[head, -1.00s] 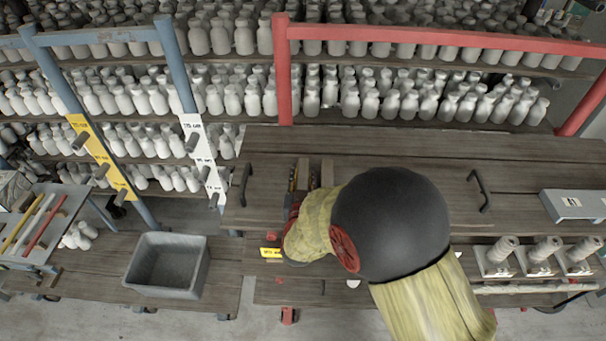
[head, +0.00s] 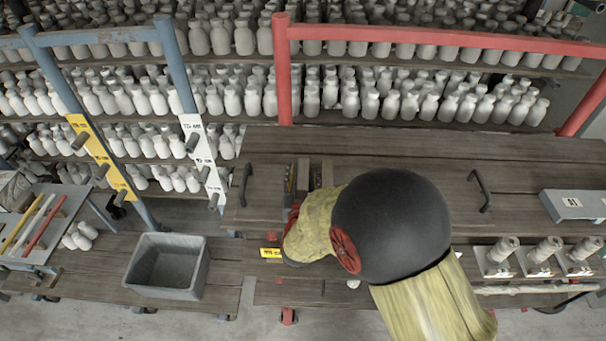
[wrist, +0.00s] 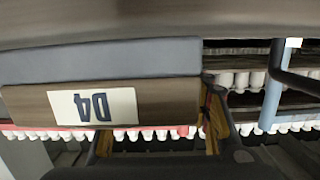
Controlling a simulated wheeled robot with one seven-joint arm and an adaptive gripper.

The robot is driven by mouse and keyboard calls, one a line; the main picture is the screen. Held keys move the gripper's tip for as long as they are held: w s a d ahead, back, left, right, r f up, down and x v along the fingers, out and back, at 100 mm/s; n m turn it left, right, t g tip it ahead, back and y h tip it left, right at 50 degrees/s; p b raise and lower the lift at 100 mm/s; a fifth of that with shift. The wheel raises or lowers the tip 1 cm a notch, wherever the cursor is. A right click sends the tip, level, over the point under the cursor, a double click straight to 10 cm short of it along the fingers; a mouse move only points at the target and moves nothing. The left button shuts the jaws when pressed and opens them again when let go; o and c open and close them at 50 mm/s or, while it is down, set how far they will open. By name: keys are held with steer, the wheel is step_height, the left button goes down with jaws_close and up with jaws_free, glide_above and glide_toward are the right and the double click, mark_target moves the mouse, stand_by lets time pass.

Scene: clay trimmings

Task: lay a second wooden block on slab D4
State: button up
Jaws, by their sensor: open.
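In the wrist view, which looks upside down, a wooden block (wrist: 165,103) with a white label reading D4 (wrist: 92,107) fills the left and middle. A grey slab (wrist: 100,62) lies along it, on the side away from my gripper. My gripper (wrist: 160,138) is open, with its two fingers apart near the block's label side. I see nothing held between them. In the head view, my yellow-sleeved arm and its dark round joint hide most of the gripper. Upright wooden pieces (head: 327,174) show just behind the sleeve on the workbench.
The wooden workbench (head: 400,150) has black handles (head: 483,191) and is bare at the back. A grey box (head: 573,204) and spools (head: 502,250) stand to the right. A grey bin (head: 167,265) stands left. Shelves of white bottles and a red frame (head: 283,70) stand behind.

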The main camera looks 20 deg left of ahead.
steer(key=v, duration=1.1)
steer(key=shift+s+d, duration=0.1)
steer(key=shift+s, duration=0.35)
